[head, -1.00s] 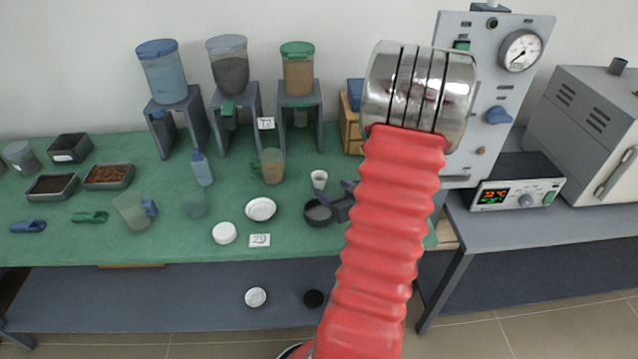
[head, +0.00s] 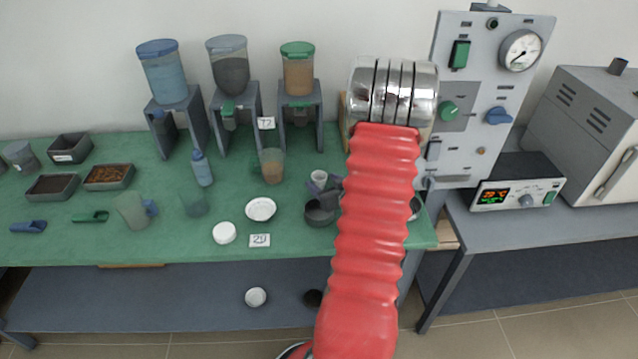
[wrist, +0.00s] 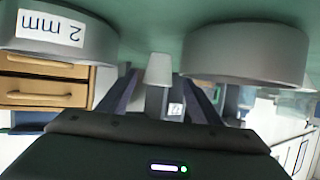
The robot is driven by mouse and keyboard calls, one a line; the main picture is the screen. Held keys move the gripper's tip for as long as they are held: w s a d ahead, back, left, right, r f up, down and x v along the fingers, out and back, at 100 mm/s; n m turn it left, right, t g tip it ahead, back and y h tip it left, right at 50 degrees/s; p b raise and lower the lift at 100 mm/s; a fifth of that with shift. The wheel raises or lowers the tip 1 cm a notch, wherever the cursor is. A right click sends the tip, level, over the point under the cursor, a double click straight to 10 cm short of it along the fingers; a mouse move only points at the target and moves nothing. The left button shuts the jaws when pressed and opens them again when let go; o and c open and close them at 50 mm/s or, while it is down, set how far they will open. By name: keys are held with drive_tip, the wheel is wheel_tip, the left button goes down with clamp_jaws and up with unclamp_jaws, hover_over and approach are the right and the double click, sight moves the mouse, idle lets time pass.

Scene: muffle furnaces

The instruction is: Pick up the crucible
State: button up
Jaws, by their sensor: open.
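The crucible (head: 319,177) is a small white cup standing upright on the green table top, in front of the dispenser with the green lid. It also shows upside down in the wrist view (wrist: 159,69), centred ahead of the jaws. My gripper (head: 323,187) is open, low over the table, its dark fingers close to the crucible. In the wrist view the fingers of my gripper (wrist: 161,88) spread to either side of the crucible's line. I cannot tell whether the crucible is between the fingertips or just beyond them. Nothing is held.
A grey round sieve (head: 320,213) stands close in front of the crucible. In the wrist view, a sieve labelled 2 mm (wrist: 85,42) and another sieve (wrist: 248,68) flank the gripper. A beaker (head: 272,168) stands left of the crucible; wooden drawers (wrist: 45,88) also show.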

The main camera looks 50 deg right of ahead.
sight(323, 181)
drive_tip(key=shift+x, duration=2)
drive_tip(key=shift+d, duration=0.1)
drive_tip(key=shift+s, duration=0.1)
drive_tip(key=shift+c, duration=0.3)
drive_tip(key=c, duration=1.1)
